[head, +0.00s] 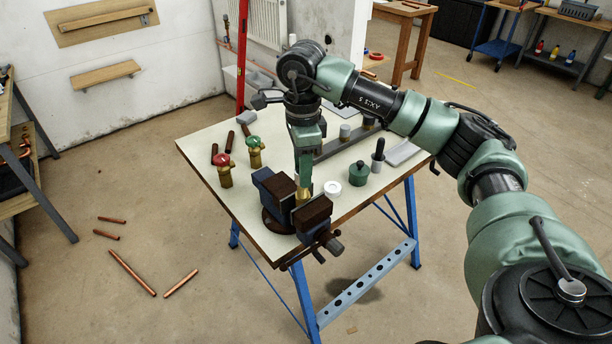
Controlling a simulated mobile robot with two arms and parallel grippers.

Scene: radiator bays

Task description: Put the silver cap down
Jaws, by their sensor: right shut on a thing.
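My right gripper (303,174) points straight down above the vise (290,203) at the front of the workbench. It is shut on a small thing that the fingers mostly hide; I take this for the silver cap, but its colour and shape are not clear. Just under the fingertips, a brass valve body (302,195) stands between the vise jaws. I cannot tell whether the held thing touches it. My left gripper is not in view.
On the workbench top (245,218) stand a red-handled valve (225,172), a green-handled valve (255,153), a white round cap (332,188), a green pot (359,174) and a grey cylinder (345,131). Copper pipes (132,273) lie on the floor at left.

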